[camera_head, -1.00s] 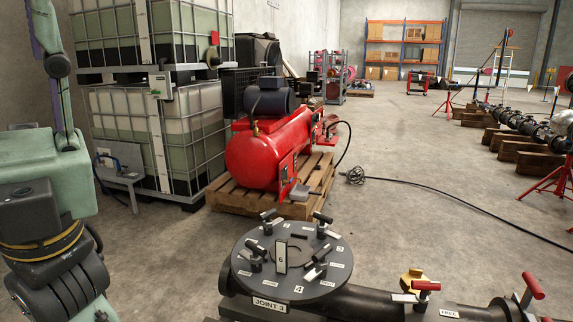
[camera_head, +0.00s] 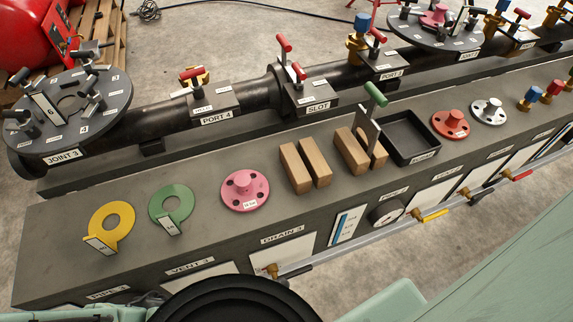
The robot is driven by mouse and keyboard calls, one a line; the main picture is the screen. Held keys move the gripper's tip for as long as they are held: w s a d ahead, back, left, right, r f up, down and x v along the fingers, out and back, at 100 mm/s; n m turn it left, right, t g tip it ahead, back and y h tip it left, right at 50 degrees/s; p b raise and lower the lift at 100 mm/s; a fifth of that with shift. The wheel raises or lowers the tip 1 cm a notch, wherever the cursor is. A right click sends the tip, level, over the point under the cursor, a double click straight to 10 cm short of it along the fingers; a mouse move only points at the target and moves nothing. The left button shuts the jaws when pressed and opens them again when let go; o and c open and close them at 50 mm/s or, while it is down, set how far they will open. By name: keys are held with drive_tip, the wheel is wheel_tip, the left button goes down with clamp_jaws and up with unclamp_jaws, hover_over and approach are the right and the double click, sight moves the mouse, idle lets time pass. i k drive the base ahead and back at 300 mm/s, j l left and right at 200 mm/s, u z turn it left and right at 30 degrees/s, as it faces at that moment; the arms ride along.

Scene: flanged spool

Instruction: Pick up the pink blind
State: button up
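The pink blind (camera_head: 245,190) is a round pink flange with several dark bolt holes, a raised hub in the middle and a small white label at its front. It lies flat on the dark grey bench (camera_head: 330,205), between a green ring with a tab (camera_head: 172,203) and a pair of wooden blocks (camera_head: 305,165). Nothing touches it. A second pink part (camera_head: 436,16) sits on the round joint plate at the top right. My gripper is not in view. Green and black parts of my own body fill the bottom edge.
A yellow ring with a tab (camera_head: 110,228) lies left of the green one. Right of the blocks are a black tray (camera_head: 408,138), a red flange (camera_head: 450,124) and a silver flange (camera_head: 488,110). Behind the bench runs a black pipe (camera_head: 150,115) with upright red-handled valves.

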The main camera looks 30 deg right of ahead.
sight(245, 190)
drive_tip(key=k+l+z, duration=0.25)
drive_tip(key=l+z, duration=0.45)
drive_tip(key=l, duration=0.6)
